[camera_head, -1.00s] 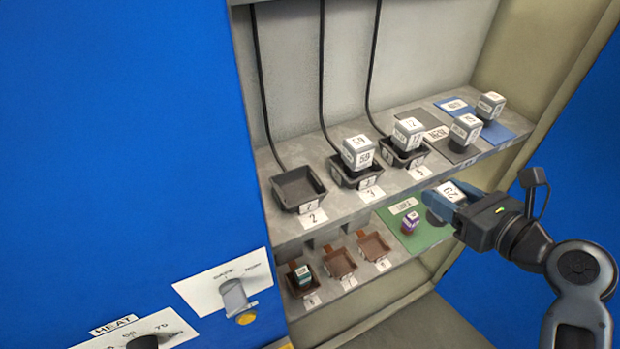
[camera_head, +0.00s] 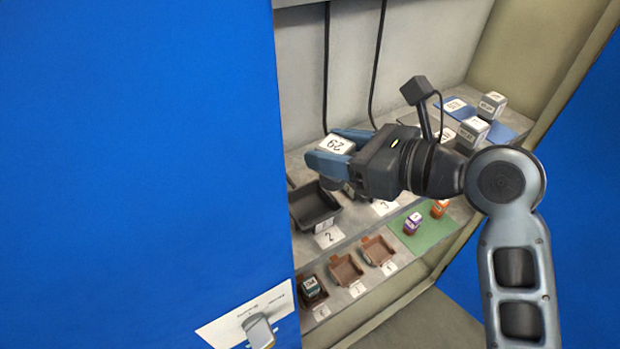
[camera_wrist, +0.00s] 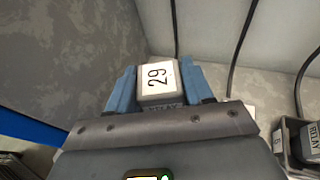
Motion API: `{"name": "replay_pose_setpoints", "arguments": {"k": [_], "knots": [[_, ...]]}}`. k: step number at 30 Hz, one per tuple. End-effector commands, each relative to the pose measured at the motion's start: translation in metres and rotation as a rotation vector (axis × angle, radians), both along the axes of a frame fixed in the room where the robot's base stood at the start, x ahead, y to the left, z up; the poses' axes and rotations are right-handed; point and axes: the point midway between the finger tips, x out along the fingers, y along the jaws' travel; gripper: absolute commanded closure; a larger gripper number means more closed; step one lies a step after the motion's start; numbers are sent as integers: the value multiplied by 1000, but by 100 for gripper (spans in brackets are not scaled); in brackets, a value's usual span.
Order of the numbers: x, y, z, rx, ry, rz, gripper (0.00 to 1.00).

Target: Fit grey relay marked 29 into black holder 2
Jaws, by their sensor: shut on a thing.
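The grey relay marked 29 (camera_head: 335,144) is held between the blue fingers of my gripper (camera_head: 335,150), with its marked top facing up. In the wrist view the relay (camera_wrist: 158,80) sits upright between both fingers. Black holder 2 (camera_head: 314,207) is an empty square tray on the upper shelf, with a label 2 in front. In the head view my gripper and the relay are above the shelf, just behind and to the right of holder 2. The relay's underside and its height over the holder are hard to tell. My gripper hides most of holder 3.
A blue cabinet panel (camera_head: 140,170) stands close on the left. Brown holders (camera_head: 345,268) line the lower shelf, beside a green mat (camera_head: 432,232) with small relays. Grey relays (camera_head: 473,132) stand at the right on the upper shelf. A filled black holder (camera_wrist: 296,150) shows at the wrist view's right.

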Motion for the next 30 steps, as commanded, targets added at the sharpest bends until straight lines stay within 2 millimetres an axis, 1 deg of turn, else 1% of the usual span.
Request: {"name": "replay_pose_setpoints", "arguments": {"k": [1, 3, 6, 9, 11, 15, 18, 21, 30], "knots": [[-2, 10, -5, 1, 2, 0, 82], [-4, 20, -11, 1, 1, 0, 82], [-5, 30, -18, 0, 0, -1, 82], [-6, 34, -22, 0, -2, -1, 82], [-6, 34, -27, 1, 1, -3, 82], [-6, 34, -47, 1, 3, -4, 82], [-6, 34, -57, 1, 1, -3, 82], [-6, 34, -61, 0, -1, -3, 82], [-6, 34, -63, 1, -1, -2, 82]]}}
